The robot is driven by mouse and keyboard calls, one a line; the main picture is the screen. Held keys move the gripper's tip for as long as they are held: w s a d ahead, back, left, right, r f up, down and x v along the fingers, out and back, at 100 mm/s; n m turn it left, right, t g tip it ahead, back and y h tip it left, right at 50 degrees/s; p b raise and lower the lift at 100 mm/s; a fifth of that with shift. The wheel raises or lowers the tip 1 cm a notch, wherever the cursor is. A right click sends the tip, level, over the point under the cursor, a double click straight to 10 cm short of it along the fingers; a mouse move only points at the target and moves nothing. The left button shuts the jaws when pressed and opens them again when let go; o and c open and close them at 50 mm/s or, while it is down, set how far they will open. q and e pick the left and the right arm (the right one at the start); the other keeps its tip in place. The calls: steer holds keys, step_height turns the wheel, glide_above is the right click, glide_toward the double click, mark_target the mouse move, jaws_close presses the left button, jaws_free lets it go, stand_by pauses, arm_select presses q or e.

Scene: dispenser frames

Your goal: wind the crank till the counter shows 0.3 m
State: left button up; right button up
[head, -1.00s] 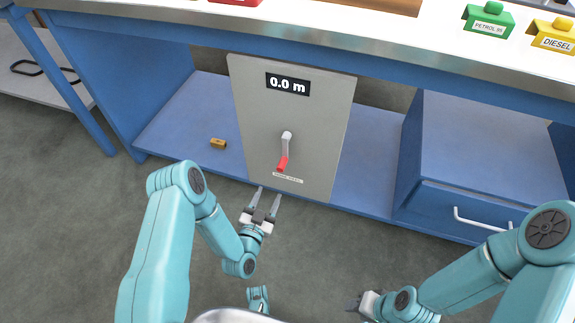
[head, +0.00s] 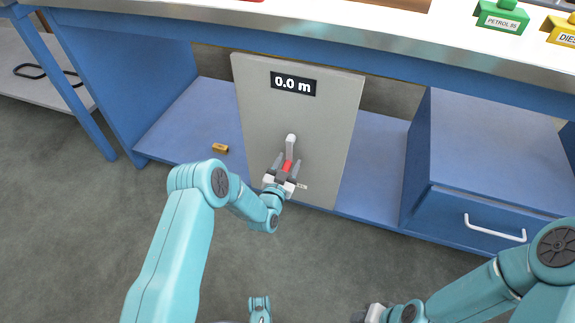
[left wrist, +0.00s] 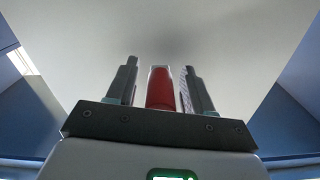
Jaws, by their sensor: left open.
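The grey panel (head: 258,115) stands upright under the bench, and its counter (head: 293,84) reads 0.0 m. The crank's pale arm (head: 290,146) hangs down from its hub, with the red handle (head: 288,166) at the lower end. My left gripper (head: 287,166) is at the handle, its open fingers on either side of it. In the left wrist view the red handle (left wrist: 160,88) stands between the two fingers, with gaps on both sides. My right gripper (head: 362,315) is low at the bottom edge, away from the panel; its fingers are too unclear to read.
A small orange-brown block (head: 220,148) lies on the blue shelf left of the panel. A blue drawer with a white handle (head: 494,230) is at the right. Green (head: 502,17) and yellow labelled holders sit on the bench top. The floor in front is clear.

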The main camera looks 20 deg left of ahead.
arm_select(q)
jaws_close()
